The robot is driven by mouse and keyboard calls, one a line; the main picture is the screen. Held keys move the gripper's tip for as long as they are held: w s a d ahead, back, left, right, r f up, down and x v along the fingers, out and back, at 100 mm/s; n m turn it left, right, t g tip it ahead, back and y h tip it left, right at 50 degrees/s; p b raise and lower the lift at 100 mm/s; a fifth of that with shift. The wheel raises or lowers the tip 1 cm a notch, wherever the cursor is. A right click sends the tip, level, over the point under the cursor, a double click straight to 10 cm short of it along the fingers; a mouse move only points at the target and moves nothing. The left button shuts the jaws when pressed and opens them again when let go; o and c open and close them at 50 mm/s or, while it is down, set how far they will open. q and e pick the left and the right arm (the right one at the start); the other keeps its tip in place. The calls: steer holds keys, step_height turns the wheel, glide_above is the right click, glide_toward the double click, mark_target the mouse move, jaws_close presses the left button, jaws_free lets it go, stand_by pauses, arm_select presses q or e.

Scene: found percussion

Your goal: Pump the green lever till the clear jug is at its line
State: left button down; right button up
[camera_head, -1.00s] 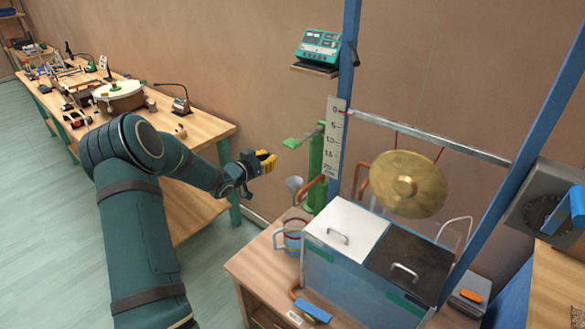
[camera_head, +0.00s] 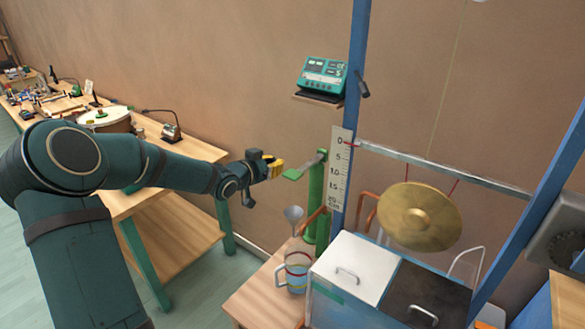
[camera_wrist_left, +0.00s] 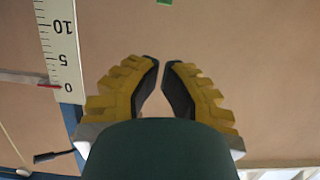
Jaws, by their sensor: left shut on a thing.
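The green lever paddle (camera_head: 292,174) sticks out left from the top of the green pump column (camera_head: 316,200). My left gripper (camera_head: 278,168) is just left of the paddle at about its height. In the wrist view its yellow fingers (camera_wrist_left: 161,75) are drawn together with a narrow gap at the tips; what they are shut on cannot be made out. A small green piece (camera_wrist_left: 165,2) shows beyond them at the top edge.
A white scale (camera_head: 340,170) and blue post (camera_head: 355,110) stand right of the pump. A gong (camera_head: 420,216) hangs from a metal bar. A lidded tank (camera_head: 355,270) is beside the jug. A teal meter (camera_head: 322,78) sits above. Bare wall lies behind.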

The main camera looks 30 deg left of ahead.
arm_select(q)
steer(key=b, duration=0.2)
glide_above(293, 175)
steer(key=f, duration=0.2)
steer(key=shift+s+d+f, duration=0.1)
steer(key=shift+s+f, duration=0.15)
steer(key=shift+f, duration=0.05)
steer(key=f, duration=0.1)
steer(key=f+b, duration=0.1)
steer(key=f, duration=0.1)
steer(key=shift+w, duration=0.3)
steer(key=shift+f, duration=0.5)
